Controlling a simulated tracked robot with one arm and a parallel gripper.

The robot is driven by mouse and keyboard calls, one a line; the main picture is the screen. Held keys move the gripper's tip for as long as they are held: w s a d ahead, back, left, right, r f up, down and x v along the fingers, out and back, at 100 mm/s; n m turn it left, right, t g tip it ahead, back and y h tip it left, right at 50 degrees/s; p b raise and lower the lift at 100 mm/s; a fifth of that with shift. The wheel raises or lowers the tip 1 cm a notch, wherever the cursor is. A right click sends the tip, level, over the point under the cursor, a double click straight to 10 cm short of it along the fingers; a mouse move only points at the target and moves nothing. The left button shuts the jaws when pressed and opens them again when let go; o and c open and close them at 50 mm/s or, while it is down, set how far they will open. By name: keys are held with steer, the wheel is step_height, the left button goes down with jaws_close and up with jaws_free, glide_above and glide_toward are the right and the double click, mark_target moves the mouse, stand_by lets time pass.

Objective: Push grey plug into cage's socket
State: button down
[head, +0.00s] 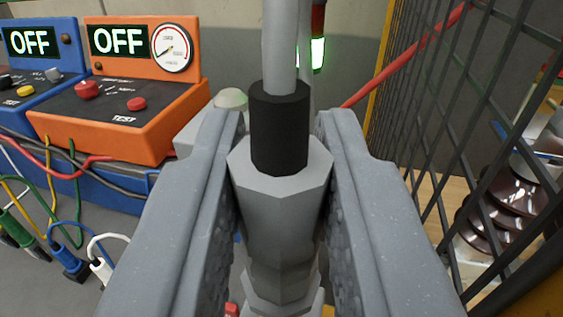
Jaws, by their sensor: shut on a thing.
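The grey plug (281,212) is in the middle of the head view, upright in the picture, with a black collar (279,128) and a grey cable rising from its top. My gripper (281,225) is shut on it, one grey finger on each side. The plug's lower end is partly hidden, so I cannot tell what it touches. The cage (415,120) shows as dark mesh with a yellow post on the right. I cannot make out its socket.
An orange box (120,115) and a blue box (20,90), both reading OFF, stand at left. Coloured plugs (70,262) with cables lie below them. A red cable (405,55) runs to the cage. Brown ribbed insulators (500,205) stand behind the mesh.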

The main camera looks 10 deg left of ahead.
steer(key=shift+f+b, duration=0.7)
steer(key=shift+f, duration=0.7)
steer(key=c, duration=1.2)
jaws_free()
steer(key=shift+s, duration=0.15)
steer(key=b+v, duration=0.3)
steer(key=v, duration=1)
steer(key=shift+s+b, duration=0.25)
steer(key=shift+b, duration=0.05)
